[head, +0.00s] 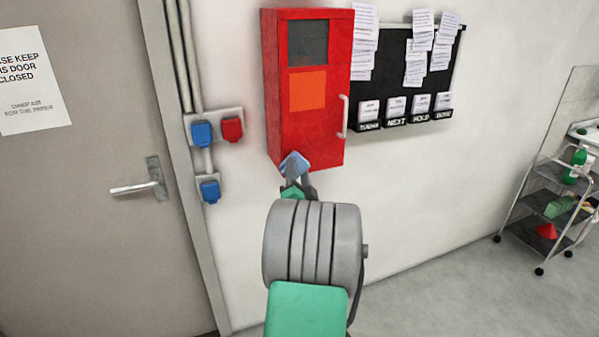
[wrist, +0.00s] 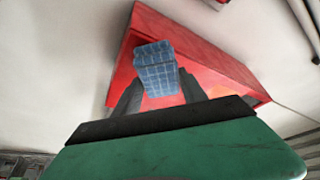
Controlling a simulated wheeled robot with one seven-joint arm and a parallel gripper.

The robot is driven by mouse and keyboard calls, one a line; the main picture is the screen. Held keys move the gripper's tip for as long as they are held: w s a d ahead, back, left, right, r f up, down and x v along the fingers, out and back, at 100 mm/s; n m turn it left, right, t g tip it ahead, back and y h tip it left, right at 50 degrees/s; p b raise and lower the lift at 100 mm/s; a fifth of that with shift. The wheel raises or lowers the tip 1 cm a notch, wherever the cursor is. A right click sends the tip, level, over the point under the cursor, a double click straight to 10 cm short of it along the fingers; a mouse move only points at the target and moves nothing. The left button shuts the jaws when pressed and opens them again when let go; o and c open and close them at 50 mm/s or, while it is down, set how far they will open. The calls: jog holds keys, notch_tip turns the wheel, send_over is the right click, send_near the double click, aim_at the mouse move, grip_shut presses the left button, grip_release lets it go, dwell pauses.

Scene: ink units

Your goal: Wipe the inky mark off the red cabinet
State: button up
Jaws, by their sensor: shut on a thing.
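The red cabinet (head: 312,125) hangs on the white wall in the head view, with a dark window, an orange panel and a light handle at its right edge. My gripper (head: 297,180) is at the cabinet's lower left front. It is shut on a blue cloth or sponge (head: 295,163), which overlaps the bottom of the cabinet front. In the wrist view the blue checked pad (wrist: 157,68) sits between the dark fingers, with the red cabinet (wrist: 215,72) behind it. I cannot tell whether the pad touches the cabinet. No inky mark is clearly visible; the pad and gripper hide part of the front.
A black board (head: 432,62) with papers and card holders is right of the cabinet. Blue and red sockets (head: 232,128) and pipes are on the left, beside a grey door (head: 85,220). A wheeled cart (head: 550,205) stands at the far right. The floor between is clear.

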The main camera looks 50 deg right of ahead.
aim_at(309, 167)
jog(key=shift+w+d, duration=0.15)
jog(key=shift+w, duration=0.1)
jog(key=shift+s+d+f+b, duration=0.3)
jog(key=shift+d+b, duration=0.15)
jog(key=shift+b, duration=0.4)
jog(key=d+b, duration=0.1)
jog(key=s+d+b, duration=0.1)
jog(key=b, duration=0.1)
jog(key=shift+s+d+r, duration=0.15)
jog(key=shift+d+r, duration=0.05)
jog(key=shift+r, duration=0.2)
jog(key=shift+w+a+r+p, duration=0.2)
jog(key=shift+w+a+p, duration=0.5)
jog(key=shift+a+p, duration=0.4)
jog(key=shift+w+a+p, duration=0.2)
jog(key=shift+a+p, duration=0.1)
jog(key=shift+p, duration=0.1)
jog(key=shift+w+a+f, duration=0.15)
jog(key=shift+a+f, duration=0.05)
jog(key=shift+a, duration=0.05)
